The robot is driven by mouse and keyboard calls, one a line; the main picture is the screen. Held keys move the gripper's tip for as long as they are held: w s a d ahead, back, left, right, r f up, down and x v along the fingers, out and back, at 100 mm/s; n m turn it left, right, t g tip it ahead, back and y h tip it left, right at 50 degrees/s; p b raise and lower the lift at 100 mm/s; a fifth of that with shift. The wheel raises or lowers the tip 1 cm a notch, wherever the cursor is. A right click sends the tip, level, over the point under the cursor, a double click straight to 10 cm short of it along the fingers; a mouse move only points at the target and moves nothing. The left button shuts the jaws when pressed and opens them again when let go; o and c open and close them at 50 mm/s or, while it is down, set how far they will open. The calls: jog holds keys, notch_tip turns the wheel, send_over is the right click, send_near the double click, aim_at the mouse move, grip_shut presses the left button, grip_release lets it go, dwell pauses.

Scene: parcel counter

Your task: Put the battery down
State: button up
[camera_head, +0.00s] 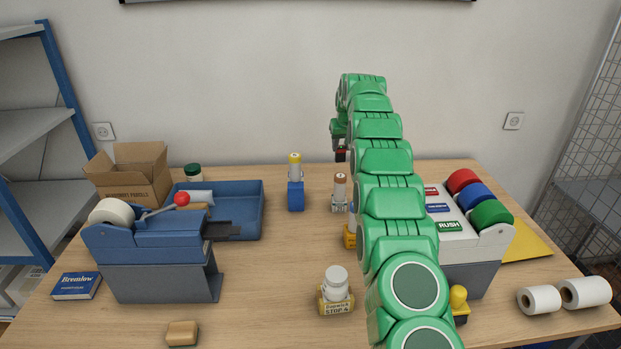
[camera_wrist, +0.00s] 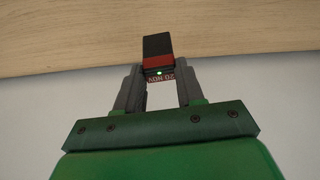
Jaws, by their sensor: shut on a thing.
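In the head view the battery (camera_head: 341,155) is a small dark and red shape under my gripper (camera_head: 340,147), near the back edge of the table (camera_head: 270,270). My arm hides part of the gripper there. I cannot tell how high the battery is above the table.
A blue tray (camera_head: 253,205), tape dispenser (camera_head: 150,250) and carton (camera_head: 130,175) are left. A grey unit with coloured rolls (camera_head: 480,240) is right. The middle front is mostly clear.

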jog(key=shift+s+a+r, duration=0.3)
jog(key=shift+s+r, duration=0.15)
jog(key=shift+r, duration=0.05)
jog(key=s+a+r+m+h, duration=0.1)
jog(key=s+a+r, duration=0.15)
jog(key=s, duration=0.85)
jog(key=s+a+r+m, duration=0.1)
jog(key=s+r, duration=0.3)
jog(key=s, duration=0.6)
jog(key=s+a+f+n+g+y, duration=0.15)
jog(key=s+a+n, duration=0.6)
jog(key=s, duration=0.75)
jog(key=s+a+f+n+g+y, duration=0.1)
jog(key=s+a+n+g, duration=0.2)
jog(key=s+a+n, duration=0.75)
jog(key=s+a+f+n+g+y, duration=0.25)
jog(key=s+n, duration=0.25)
jog(key=s, duration=1.3)
jog(key=shift+t+h, duration=0.3)
jog(key=shift+t, duration=0.1)
jog(key=shift+w+a+f, duration=1.45)
jog(key=shift+w+f, duration=0.35)
jog(key=shift+f, duration=0.2)
jog(key=shift+w+a+f, duration=1.45)
jog(key=shift+w+f, duration=0.3)
jog(key=shift+f, duration=0.25)
jog(key=shift+w+a+f, duration=1.45)
jog(key=shift+w+f, duration=0.35)
jog(key=shift+f, duration=0.2)
